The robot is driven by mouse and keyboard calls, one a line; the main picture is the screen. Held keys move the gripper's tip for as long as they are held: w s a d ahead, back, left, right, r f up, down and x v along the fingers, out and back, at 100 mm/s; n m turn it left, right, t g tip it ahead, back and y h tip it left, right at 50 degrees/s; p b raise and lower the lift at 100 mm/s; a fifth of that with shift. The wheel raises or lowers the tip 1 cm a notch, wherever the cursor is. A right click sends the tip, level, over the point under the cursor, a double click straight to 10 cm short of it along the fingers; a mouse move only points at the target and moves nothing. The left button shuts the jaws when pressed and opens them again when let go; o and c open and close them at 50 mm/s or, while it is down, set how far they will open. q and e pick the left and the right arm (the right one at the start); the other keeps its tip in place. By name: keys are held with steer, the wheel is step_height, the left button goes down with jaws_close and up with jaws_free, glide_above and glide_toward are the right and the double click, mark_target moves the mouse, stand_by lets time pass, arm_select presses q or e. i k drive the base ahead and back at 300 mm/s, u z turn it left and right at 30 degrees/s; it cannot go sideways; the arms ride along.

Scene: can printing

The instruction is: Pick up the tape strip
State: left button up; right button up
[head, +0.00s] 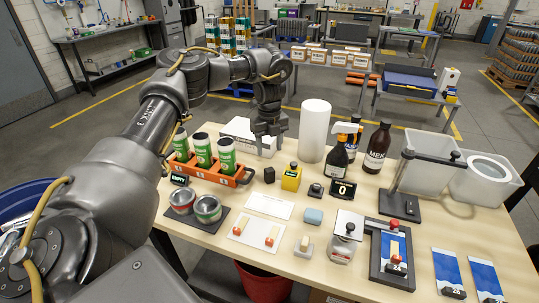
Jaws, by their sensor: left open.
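My left gripper (268,144) hangs fingers-down in front of a white box (238,131), above the back of the table. Its fingers are apart with nothing seen between them. A flat white rectangular strip (269,205) lies on the table nearer to me, well apart from the gripper. It may be the tape strip; I cannot tell for sure. A white plate (242,237) with small red-and-tan pieces lies just in front of it. My right gripper is not in view.
An orange rack (240,180) holds green-and-white cans. Open cans (208,208) sit on a dark mat.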

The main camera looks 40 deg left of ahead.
mark_target(395, 258)
steer(key=k, duration=1.5)
